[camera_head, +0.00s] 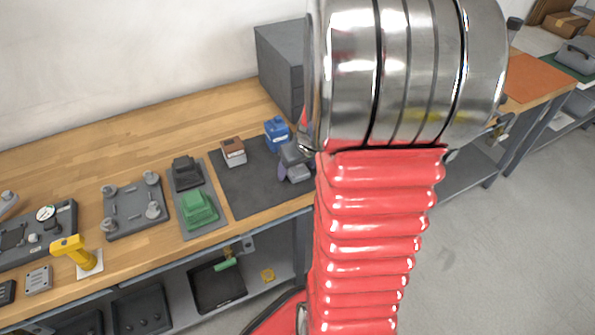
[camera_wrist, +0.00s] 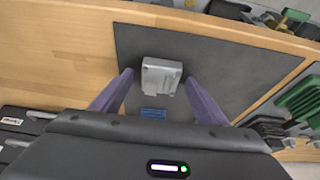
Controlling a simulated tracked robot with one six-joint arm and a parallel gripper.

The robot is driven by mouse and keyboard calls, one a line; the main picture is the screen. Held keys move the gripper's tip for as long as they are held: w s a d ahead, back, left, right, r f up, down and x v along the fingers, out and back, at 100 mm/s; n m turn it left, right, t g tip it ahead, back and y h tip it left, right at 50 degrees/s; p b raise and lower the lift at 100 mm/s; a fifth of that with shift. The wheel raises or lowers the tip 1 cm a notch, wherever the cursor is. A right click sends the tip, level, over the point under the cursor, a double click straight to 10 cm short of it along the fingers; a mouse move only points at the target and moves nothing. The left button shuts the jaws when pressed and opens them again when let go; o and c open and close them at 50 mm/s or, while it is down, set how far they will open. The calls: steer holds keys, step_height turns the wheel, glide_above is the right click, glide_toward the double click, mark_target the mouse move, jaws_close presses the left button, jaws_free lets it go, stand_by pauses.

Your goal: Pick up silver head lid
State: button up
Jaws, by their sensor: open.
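The silver head lid (camera_wrist: 161,74) is a small, blocky light-grey part with a stepped edge. It is on the dark mat (camera_wrist: 215,60) in the wrist view. My gripper (camera_wrist: 158,77) is open, with one purple finger on each side of the lid. Small gaps show between the fingers and the lid, and nothing is gripped. The height of the fingertips over the mat is hard to tell. In the head view my arm hides part of this area, and a grey shape shows beside a purple finger.
A blue container (camera_head: 277,132) and a brown-topped white block (camera_head: 233,151) stand on the mat. Left of it are a green part (camera_head: 199,208) on a grey tray, a grey fixture plate (camera_head: 134,207) and a yellow tool (camera_head: 74,250). A grey cabinet (camera_head: 282,65) stands behind.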

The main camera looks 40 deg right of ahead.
mark_target(298, 171)
steer(key=shift+c, duration=0.4)
steer(key=c, duration=1.2)
steer(key=shift+o, duration=0.2)
steer(key=shift+r, duration=0.1)
step_height(298, 171, up, 10)
stand_by(0.4)
